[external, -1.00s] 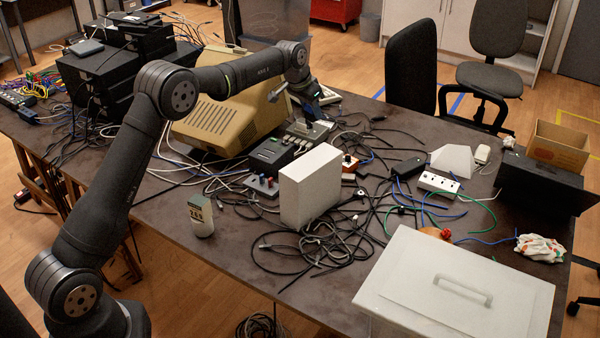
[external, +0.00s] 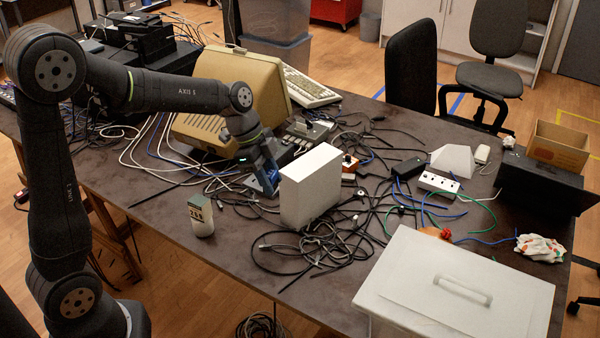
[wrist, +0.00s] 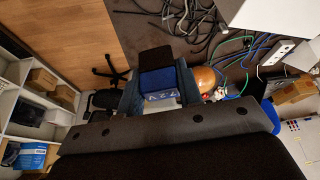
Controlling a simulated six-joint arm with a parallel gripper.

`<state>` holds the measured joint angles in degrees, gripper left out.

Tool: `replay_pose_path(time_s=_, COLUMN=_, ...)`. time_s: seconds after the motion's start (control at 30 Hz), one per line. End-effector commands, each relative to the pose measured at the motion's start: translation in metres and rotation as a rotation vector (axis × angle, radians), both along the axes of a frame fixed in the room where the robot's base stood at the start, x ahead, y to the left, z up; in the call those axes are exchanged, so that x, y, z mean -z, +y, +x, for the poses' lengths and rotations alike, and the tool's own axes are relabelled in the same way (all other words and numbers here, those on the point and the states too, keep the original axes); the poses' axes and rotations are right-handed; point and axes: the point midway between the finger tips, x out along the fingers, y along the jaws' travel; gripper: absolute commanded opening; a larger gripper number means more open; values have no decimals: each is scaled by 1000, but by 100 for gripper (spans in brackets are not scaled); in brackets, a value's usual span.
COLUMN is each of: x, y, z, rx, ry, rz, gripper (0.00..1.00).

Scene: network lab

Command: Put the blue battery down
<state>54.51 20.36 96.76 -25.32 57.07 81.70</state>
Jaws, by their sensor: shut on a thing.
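The blue battery (wrist: 158,82) is between the fingers of my gripper (wrist: 159,92) in the wrist view. It has a dark end and a pale strip with lettering. My gripper is shut on it. In the external view my gripper (external: 264,182) points down, low over the table, just left of the white box (external: 310,186). The battery is hard to tell from the bluish fingers there. I cannot tell whether it touches the table or the small devices behind it.
A small pale block with a green top (external: 201,215) stands at the front left, with bare table (external: 165,207) around it. Tangled cables (external: 325,240) lie in front of the white box. A beige computer (external: 225,110) stands behind my gripper. A lidded white bin (external: 455,290) is front right.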

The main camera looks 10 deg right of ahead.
Motion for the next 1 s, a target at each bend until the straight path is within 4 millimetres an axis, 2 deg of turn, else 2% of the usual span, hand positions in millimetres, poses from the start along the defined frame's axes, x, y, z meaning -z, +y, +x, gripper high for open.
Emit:
replay_pose_path(time_s=0.1, x=4, y=22, z=-25, rx=77, ry=0, rz=1, gripper=8)
replay_pose_path(time_s=0.37, x=12, y=58, z=-64, rx=207, ry=-1, rz=0, gripper=8)
replay_pose_path(time_s=0.8, x=96, y=58, z=-63, rx=205, ry=2, rz=5, gripper=8)
replay_pose_path(time_s=1.0, x=120, y=57, z=-62, rx=203, ry=1, rz=3, gripper=8)
